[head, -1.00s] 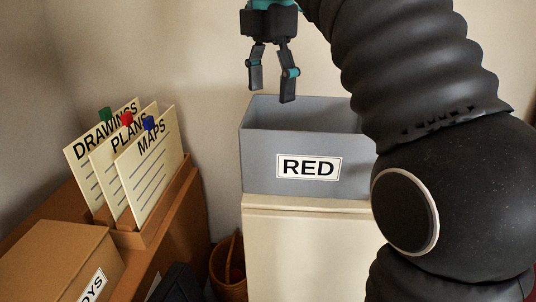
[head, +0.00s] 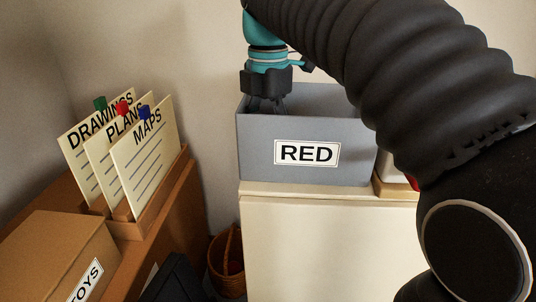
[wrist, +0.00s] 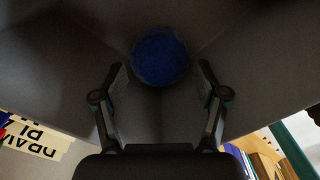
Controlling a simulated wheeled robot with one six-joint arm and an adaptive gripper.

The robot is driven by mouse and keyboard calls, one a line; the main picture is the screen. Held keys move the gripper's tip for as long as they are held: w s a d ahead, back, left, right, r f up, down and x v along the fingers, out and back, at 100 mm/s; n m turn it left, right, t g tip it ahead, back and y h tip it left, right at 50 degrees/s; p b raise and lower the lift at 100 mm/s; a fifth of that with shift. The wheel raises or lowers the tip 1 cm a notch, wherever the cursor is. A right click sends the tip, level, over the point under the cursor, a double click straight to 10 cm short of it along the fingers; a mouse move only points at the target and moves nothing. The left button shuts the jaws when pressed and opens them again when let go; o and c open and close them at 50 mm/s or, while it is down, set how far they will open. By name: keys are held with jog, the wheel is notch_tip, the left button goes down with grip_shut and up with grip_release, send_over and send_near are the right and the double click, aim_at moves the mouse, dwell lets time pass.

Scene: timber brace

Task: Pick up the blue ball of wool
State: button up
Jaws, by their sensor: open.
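The blue ball of wool (wrist: 160,56) shows in the wrist view as a dark blue round shape inside the grey box, ahead of my fingers. In the head view the front wall of the grey box labelled RED (head: 250,150) hides the ball. My gripper (wrist: 160,85) is open, with a finger to each side below the ball in the wrist view and nothing between them. In the head view my gripper (head: 268,104) reaches down into the box from above, and its fingertips are hidden behind the front wall.
The box stands on a cream cabinet (head: 320,240). A wooden holder with DRAWINGS, PLANS and MAPS cards (head: 145,165) and a TOYS box (head: 60,250) stand at the left. A wicker basket (head: 226,265) is low between them. The box walls are close around my gripper.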

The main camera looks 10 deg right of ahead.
notch_tip(320, 180, down, 2)
jog(key=shift+f, duration=0.1)
jog(key=c, duration=0.8)
jog(key=shift+o, duration=0.2)
